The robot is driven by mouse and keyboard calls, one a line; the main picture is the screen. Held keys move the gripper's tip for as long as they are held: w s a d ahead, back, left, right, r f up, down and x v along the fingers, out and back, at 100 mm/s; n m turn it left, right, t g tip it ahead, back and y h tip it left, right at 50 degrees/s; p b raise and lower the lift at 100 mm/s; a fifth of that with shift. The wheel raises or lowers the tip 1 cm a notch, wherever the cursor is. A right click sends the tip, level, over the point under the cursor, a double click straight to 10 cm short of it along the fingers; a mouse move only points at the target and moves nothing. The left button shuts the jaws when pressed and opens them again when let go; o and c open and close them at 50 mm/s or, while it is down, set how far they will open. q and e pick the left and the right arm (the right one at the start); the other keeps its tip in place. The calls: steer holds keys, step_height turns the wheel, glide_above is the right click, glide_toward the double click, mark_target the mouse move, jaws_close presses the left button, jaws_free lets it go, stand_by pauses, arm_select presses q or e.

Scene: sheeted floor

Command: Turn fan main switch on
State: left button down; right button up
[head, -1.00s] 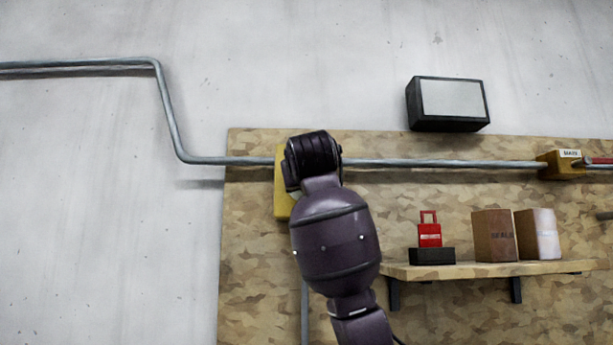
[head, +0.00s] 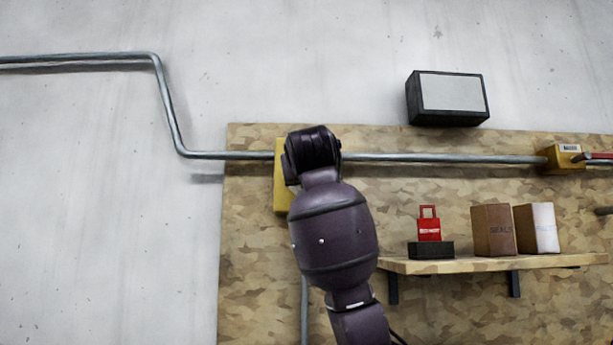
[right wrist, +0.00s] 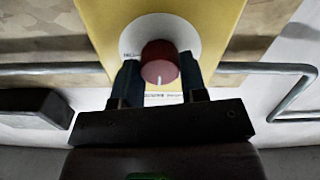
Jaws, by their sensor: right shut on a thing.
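The yellow switch box (head: 282,203) is on the wooden board in the head view, mostly behind my right wrist. In the right wrist view the box (right wrist: 205,15) fills the top middle, with a white round plate (right wrist: 133,38) and a red knob (right wrist: 160,66) on it. The knob has a pale mark at its lower edge in that picture. My right gripper (right wrist: 159,60) is shut on the knob, one finger on each side. Small print on the plate and box is too blurred to read. In the head view my wrist hides the knob and fingers. My left gripper is not in view.
A grey conduit (head: 440,158) runs across the board to another yellow box (head: 562,160) at right, beside a red-handled part (head: 597,156). A shelf (head: 450,266) holds a red padlock (head: 429,230) and two boxes (head: 493,230). A black-framed panel (head: 450,97) hangs above.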

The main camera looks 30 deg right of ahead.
arm_select(q)
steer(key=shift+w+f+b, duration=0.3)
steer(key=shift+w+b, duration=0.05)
steer(key=shift+b, duration=0.4)
arm_select(e)
steer(key=m, duration=1.7)
steer(key=shift+m, duration=0.4)
steer(key=o, duration=0.9)
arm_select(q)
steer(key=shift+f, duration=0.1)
